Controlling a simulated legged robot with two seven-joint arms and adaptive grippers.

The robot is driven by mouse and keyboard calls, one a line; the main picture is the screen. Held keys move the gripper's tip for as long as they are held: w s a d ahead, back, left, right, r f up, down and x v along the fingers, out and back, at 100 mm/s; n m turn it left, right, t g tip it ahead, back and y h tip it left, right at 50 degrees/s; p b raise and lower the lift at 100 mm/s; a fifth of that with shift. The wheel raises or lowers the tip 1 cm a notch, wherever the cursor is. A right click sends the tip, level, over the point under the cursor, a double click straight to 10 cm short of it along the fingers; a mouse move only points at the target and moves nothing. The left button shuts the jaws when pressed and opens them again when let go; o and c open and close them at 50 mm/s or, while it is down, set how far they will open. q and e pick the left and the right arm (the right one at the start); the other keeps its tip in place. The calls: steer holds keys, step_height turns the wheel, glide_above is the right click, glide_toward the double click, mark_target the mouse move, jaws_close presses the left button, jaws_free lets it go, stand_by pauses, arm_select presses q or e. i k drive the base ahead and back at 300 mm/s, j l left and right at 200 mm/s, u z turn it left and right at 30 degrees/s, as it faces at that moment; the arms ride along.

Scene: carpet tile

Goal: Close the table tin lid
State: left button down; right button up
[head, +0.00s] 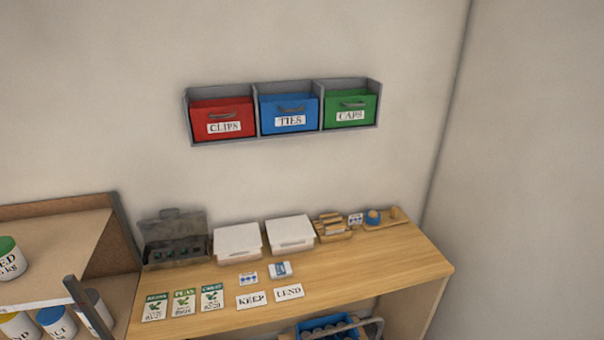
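A dark grey tin (150,262) stands at the back left of the wooden table. Its lid (172,222) is up, leaning back towards the wall, so the tin is open. Its inside looks divided into small compartments with dark contents, too small to make out. Neither of my grippers is in the head view.
Two white lidded boxes (238,241) (290,233) stand right of the tin, then a wooden holder (332,229) and a small tray (388,221). Seed packets (184,302) and cards (252,299) lie in front. A shelf (50,245) adjoins at left. The table's right part is clear.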

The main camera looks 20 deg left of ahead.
mark_target(179, 225)
steer(key=u, duration=1.5)
steer(key=i+l+u, duration=0.3)
steer(key=i+l, duration=0.35)
